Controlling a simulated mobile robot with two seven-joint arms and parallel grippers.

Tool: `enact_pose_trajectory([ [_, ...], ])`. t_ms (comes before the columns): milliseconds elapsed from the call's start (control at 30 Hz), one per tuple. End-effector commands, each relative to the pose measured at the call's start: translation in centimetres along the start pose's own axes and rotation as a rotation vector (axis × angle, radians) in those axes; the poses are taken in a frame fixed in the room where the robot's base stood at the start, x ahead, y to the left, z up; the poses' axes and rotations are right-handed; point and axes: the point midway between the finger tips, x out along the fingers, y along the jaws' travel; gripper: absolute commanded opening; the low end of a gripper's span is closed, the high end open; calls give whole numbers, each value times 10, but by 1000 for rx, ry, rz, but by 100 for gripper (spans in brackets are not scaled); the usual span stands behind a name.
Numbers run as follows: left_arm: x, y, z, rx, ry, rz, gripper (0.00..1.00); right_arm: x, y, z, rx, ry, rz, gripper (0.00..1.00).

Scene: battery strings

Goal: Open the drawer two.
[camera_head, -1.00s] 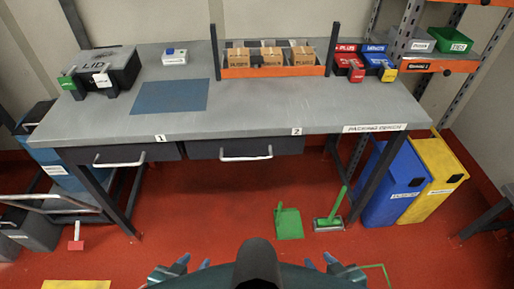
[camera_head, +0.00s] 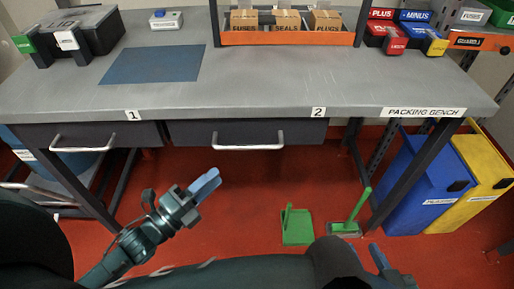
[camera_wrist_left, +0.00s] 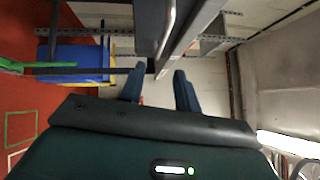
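Drawer two (camera_head: 190,134) is the dark drawer under the bench top, below the label "2" (camera_head: 318,113). It looks shut, flush under the bench edge. Its silver bar handle (camera_head: 248,147) runs across the front. My left gripper (camera_head: 207,184) is below and in front of the drawer, left of the handle and apart from it. In the left wrist view its two blue fingers (camera_wrist_left: 159,88) are spread with nothing between them. A metal bar and dark panel show beyond them, probably the handle and drawer front. My right gripper (camera_head: 379,258) shows only in part at the bottom.
Drawer one (camera_head: 30,134) is to the left with its own handle (camera_head: 83,141). The packing bench (camera_head: 260,90) overhangs both. A green dustpan (camera_head: 297,228) and brush (camera_head: 350,222) are on the red floor, left of the blue bin (camera_head: 410,190) and yellow bin (camera_head: 480,165).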

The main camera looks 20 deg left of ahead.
Motion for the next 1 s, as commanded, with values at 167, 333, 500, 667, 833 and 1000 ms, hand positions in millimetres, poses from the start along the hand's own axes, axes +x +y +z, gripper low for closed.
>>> enact_pose_trajectory([
  [167,30,-3,1,-2,-2,-5,32,0,0,-1,0,-2,0,36],
  [333,68,-3,1,-4,-3,-4,32,0,0,-1,0,-2,0,36],
  [500,99,-2,1,-5,-4,-2,32,0,0,-1,1,-2,0,36],
  [667,118,-2,1,-6,-4,0,32,0,0,-1,1,-2,0,36],
  [833,125,-1,0,-7,-3,2,32,0,0,-1,1,-3,0,36],
  [1000,125,-1,0,-7,-3,2,32,0,0,-1,0,-3,0,36],
])
